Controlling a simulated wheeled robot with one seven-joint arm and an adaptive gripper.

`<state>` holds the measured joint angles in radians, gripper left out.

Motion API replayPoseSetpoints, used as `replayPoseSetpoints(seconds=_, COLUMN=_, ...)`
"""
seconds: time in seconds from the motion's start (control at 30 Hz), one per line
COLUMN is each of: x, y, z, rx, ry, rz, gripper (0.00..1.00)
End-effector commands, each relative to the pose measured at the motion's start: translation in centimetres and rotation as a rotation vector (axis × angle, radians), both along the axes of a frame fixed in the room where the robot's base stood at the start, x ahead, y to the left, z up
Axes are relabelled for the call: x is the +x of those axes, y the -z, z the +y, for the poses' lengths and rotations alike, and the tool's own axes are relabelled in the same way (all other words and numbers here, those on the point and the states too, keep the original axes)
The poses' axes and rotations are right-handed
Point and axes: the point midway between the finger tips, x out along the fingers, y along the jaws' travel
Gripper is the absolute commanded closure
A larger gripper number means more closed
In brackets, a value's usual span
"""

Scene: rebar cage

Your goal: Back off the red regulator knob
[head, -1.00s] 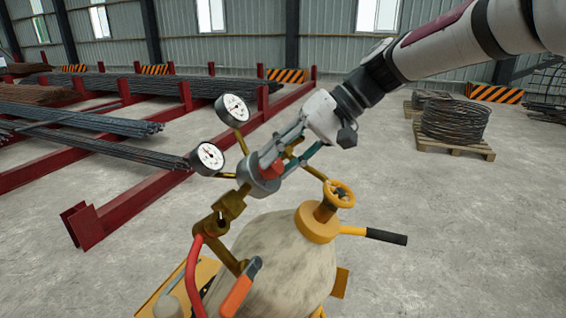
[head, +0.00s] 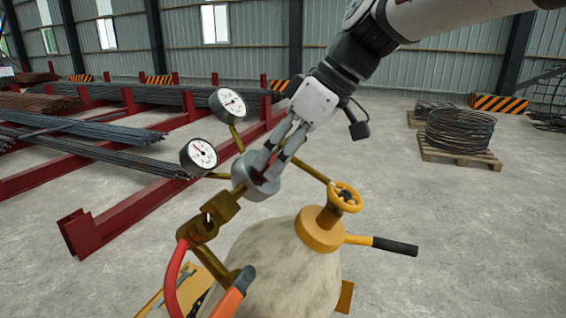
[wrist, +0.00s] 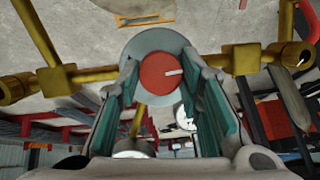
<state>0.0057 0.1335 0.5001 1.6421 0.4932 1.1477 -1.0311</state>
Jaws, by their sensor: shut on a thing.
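The red regulator knob (wrist: 160,78) faces the wrist camera, with a white mark pointing right. It sits on the round grey regulator body (head: 255,180), which also shows as a grey disc behind it in the wrist view (wrist: 150,42). My gripper (head: 268,160) reaches down from the upper right and is shut on the knob, one finger on each side. In the head view the fingers hide most of the knob; only a little red shows between them. Two round dial gauges (head: 230,103) (head: 199,154) stand left of my gripper on brass stems.
A pale gas cylinder (head: 285,265) with a yellow handwheel (head: 345,196) stands below and right of the regulator. A red hose (head: 175,280) and a black-ended handle (head: 395,246) stick out nearby.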

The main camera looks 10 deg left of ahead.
Motion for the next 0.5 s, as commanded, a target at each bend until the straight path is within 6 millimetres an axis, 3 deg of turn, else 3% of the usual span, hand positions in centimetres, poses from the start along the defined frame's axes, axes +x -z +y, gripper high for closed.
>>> replayPoseSetpoints(seconds=0.5, x=-0.12, y=0.3, z=-0.04, rx=-0.042, ry=-0.239, rz=-0.28, gripper=0.95)
